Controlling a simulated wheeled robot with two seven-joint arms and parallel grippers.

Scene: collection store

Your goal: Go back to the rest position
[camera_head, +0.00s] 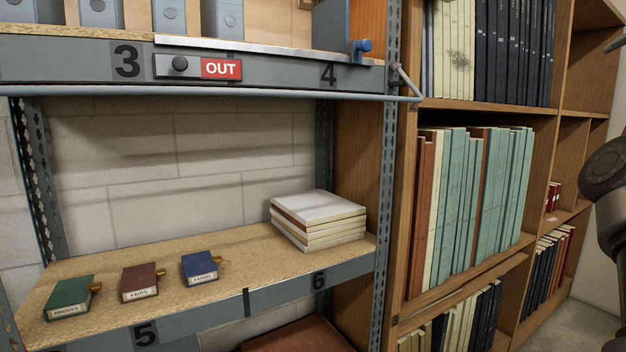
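My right arm shows in part at the right edge of the head view, as a dark rounded link in front of the bookcase. Its gripper is not clearly in the picture. My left gripper and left arm are out of view. On the lower metal shelf (215,252), a green box labelled like "BRIDGES" (72,294), a dark red box labelled "FAIRS" (139,280) and a blue box labelled "FARMS" (199,266) lie in a row at the left. Nothing of mine touches them.
A stack of pale books (317,222) lies at the right of the lower shelf. The upper shelf carries an "OUT" sign (199,67) and grey binders (222,18). A blue-grey rail (220,95) runs below its front. A wooden bookcase (476,260) with books stands at the right.

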